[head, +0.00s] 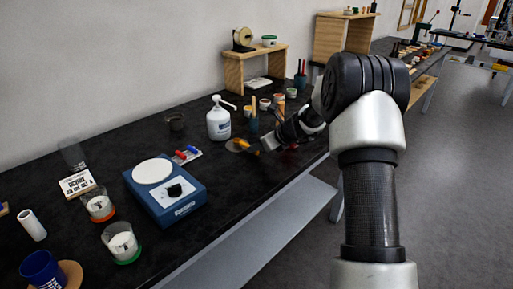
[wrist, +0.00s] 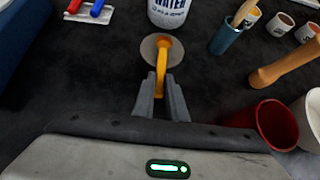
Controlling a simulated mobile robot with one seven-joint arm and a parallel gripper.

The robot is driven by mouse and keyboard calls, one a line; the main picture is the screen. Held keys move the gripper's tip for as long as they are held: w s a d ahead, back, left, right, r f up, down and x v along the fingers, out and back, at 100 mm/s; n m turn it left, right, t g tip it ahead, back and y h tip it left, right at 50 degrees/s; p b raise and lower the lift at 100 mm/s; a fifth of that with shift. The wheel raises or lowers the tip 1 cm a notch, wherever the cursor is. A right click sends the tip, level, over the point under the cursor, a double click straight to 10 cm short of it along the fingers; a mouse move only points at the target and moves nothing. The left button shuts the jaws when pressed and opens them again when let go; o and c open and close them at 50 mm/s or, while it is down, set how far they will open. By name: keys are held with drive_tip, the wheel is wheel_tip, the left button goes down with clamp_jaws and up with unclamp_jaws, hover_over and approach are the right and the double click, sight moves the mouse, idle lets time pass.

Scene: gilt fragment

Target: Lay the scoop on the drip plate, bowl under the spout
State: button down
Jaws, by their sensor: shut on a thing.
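The orange scoop (wrist: 162,62) is held by its handle between the fingers of my gripper (wrist: 161,88), which is shut on it. Its far end lies over the round grey-brown drip plate (wrist: 147,46) in the wrist view; I cannot tell whether it touches. In the head view the scoop (head: 242,142) and plate (head: 232,146) show just left of my gripper (head: 260,146). The white pump bottle (head: 218,123) marked WATER stands right behind the plate; its spout (head: 229,103) points right, toward the plate side. In the wrist view only the bottle's lower part (wrist: 170,10) shows.
A blue device with a white round top (head: 167,190) stands left, with a small rack of red and blue items (head: 187,155) between.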

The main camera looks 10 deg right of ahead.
drive_tip(key=shift+f, duration=0.35)
drive_tip(key=c, duration=1.8)
unclamp_jaws()
